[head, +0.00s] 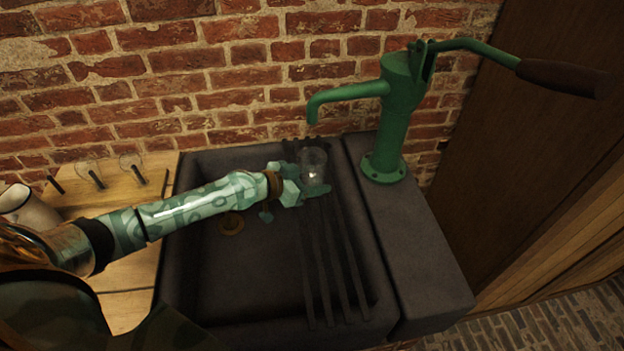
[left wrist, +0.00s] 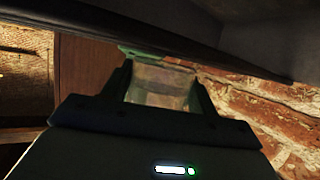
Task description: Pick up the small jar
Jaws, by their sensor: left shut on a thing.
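The small jar (head: 313,163) is clear glass and stands at the far end of the dark bars across the sink, below the green pump's spout. My left gripper (head: 308,182) is shut on it, with its fingers on either side of the glass. In the left wrist view the jar (left wrist: 160,87) shows between the two green fingers (left wrist: 165,90). I cannot tell whether the jar touches the bars or is held just above them. My right gripper is not in view.
The green hand pump (head: 398,110) stands on the sink's right ledge, its spout above the jar. The dark sink basin (head: 240,290) lies below my left arm. A wooden counter (head: 125,300) at left holds a white mug (head: 30,210) and glassware on pegs. A brick wall (head: 200,70) is behind.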

